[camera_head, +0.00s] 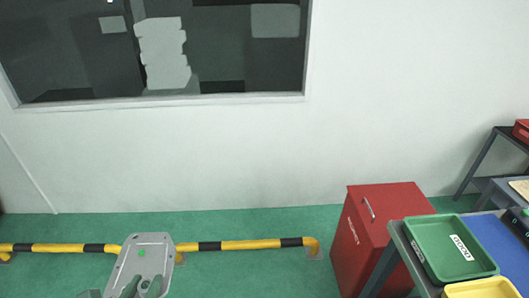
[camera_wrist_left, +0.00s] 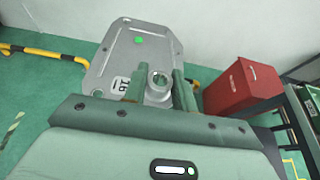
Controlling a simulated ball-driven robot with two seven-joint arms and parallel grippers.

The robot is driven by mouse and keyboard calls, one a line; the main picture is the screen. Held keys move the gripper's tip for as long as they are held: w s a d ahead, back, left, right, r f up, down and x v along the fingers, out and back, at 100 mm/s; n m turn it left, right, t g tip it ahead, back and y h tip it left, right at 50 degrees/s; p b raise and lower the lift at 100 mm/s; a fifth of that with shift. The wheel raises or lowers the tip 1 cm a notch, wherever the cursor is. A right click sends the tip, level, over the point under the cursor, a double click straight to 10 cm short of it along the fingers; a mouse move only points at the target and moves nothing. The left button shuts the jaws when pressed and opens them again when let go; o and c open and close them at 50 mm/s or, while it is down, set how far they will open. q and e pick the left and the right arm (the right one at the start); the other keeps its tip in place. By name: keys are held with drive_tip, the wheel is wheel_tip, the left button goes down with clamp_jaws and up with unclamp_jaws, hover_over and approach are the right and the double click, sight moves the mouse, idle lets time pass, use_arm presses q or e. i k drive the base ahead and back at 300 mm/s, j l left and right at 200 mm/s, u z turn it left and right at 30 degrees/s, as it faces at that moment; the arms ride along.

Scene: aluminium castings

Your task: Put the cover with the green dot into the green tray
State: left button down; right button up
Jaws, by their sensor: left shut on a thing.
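The grey metal cover (camera_head: 147,255) with a green dot is at the bottom left of the head view, held up above the green floor. In the left wrist view the cover (camera_wrist_left: 120,65) shows its green dot, a round boss and a printed number. My left gripper (camera_head: 142,287) is shut on the cover near the boss; its fingers (camera_wrist_left: 160,90) sit on either side of the boss. The green tray (camera_head: 421,261) lies on a table at the right of the head view, well apart from the cover, and looks empty. My right gripper is not in view.
A red cabinet (camera_head: 363,236) stands left of the table with the green tray. A yellow tray (camera_head: 482,288) and a blue surface (camera_head: 497,240) are beside the green tray. A yellow and black floor rail (camera_head: 230,245) runs along the white wall.

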sight(445, 249)
drive_tip(key=i+z, duration=0.15)
drive_tip(key=i, duration=0.25)
drive_tip(key=i+j+z, duration=0.2)
drive_tip(key=i, duration=0.2)
drive_tip(key=i+z, duration=0.15)
drive_tip(key=z, duration=0.25)
drive_tip(key=i+z, duration=0.15)
drive_tip(key=z, duration=0.3)
drive_tip(key=i+j+z, duration=0.1)
drive_tip(key=z, duration=0.3)
drive_tip(key=i+j+z, duration=0.1)
drive_tip(key=z, duration=0.3)
drive_tip(key=i+j+z, duration=0.15)
drive_tip(key=z, duration=0.25)
drive_tip(key=i+j+z, duration=0.1)
drive_tip(key=j+z, duration=0.15)
drive_tip(key=z, duration=0.15)
drive_tip(key=i+j+z, duration=0.1)
drive_tip(key=z, duration=0.3)
drive_tip(key=j+z, duration=0.4)
